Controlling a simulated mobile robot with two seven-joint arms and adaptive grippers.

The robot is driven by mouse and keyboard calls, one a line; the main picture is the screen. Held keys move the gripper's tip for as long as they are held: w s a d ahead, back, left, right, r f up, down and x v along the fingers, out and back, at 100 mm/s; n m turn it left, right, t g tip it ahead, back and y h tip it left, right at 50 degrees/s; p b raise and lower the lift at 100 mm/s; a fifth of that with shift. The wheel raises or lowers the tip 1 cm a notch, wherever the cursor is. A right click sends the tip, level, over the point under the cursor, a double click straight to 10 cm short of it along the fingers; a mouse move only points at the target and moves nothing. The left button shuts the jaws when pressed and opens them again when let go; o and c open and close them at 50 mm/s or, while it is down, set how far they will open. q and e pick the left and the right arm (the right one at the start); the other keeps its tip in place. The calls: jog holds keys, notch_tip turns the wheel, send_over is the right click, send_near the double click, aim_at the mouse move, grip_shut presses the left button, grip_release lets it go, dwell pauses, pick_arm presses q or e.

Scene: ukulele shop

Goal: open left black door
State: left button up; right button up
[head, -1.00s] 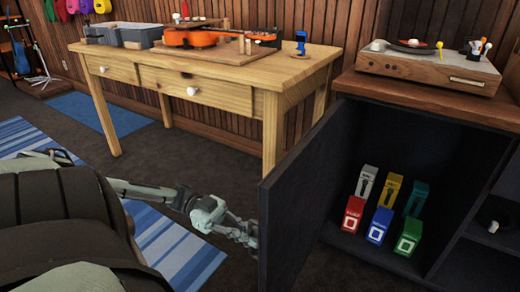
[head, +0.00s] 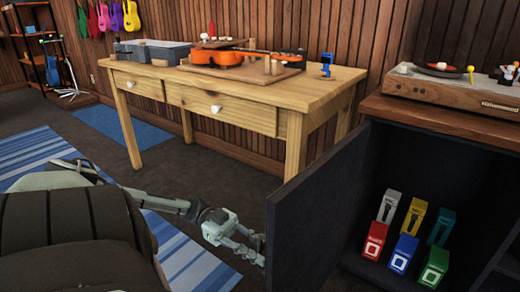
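The left black door (head: 318,212) of the dark cabinet (head: 440,150) stands swung wide open, and its free edge points toward me. My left gripper (head: 258,249) is low, at the left of the door's free edge, on the door's outer side. Its fingers look spread apart with nothing between them. I cannot tell whether a fingertip touches the door. The door's handle and most of its outer face are hidden from this view. My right gripper is out of view.
Inside the cabinet are several coloured boxes, including a red one (head: 375,240). A turntable (head: 455,92) sits on top. A wooden table (head: 240,100) with an orange ukulele (head: 235,57) stands behind my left arm. A striped rug (head: 190,265) lies on the floor.

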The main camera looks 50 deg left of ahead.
pick_arm(q)
jog(key=shift+a, duration=0.1)
jog(key=v, duration=1.1)
jog(key=shift+s+a, duration=0.2)
jog(key=shift+a, duration=0.15)
